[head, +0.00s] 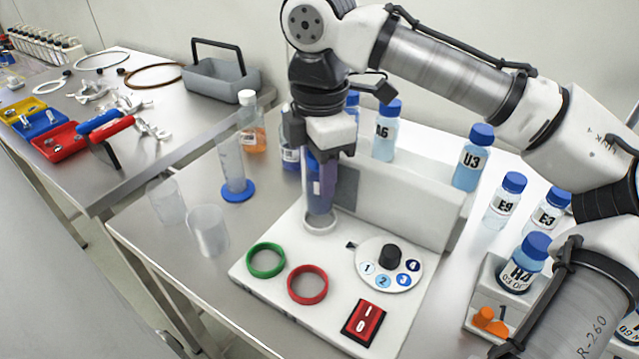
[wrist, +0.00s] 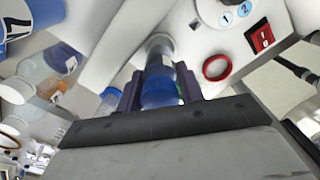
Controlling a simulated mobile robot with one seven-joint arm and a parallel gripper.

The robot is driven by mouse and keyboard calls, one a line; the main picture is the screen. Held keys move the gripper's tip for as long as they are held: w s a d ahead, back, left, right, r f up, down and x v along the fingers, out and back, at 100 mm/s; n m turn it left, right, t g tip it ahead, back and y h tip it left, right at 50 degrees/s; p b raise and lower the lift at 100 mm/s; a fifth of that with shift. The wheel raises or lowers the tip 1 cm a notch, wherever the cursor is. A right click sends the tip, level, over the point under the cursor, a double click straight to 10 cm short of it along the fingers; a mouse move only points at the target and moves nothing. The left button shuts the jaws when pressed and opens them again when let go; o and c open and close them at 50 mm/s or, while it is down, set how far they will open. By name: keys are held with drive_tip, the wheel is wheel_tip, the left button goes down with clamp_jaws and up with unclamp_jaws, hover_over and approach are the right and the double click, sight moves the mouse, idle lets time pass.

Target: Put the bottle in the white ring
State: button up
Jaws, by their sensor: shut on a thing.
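My gripper (head: 320,185) points straight down over the white board (head: 262,285), its purple fingers shut on a bottle. The bottle (head: 320,206) is upright and mostly hidden by the fingers. In the wrist view, its blue cap (wrist: 160,92) sits between the two fingers (wrist: 160,88). The white ring (head: 320,228) is on the board directly below the bottle, and the bottle's lower end is at the ring's opening. I cannot tell whether the bottle rests on the board. A green ring (head: 266,260) and a red ring (head: 307,285) lie nearer the front.
A raised grey-white block (head: 400,205) stands right behind the white ring. A numbered dial (head: 389,264) and red switch (head: 364,322) are on the board. Several blue-capped bottles stand behind and right. A cylinder (head: 232,165) and a beaker (head: 207,232) stand left.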

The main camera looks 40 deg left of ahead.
drive_tip(key=shift+f, duration=1.5)
drive_tip(key=shift+f, duration=0.1)
drive_tip(key=o, duration=1)
wheel_tip(320, 180, up, 12)
drive_tip(key=shift+r, duration=0.15)
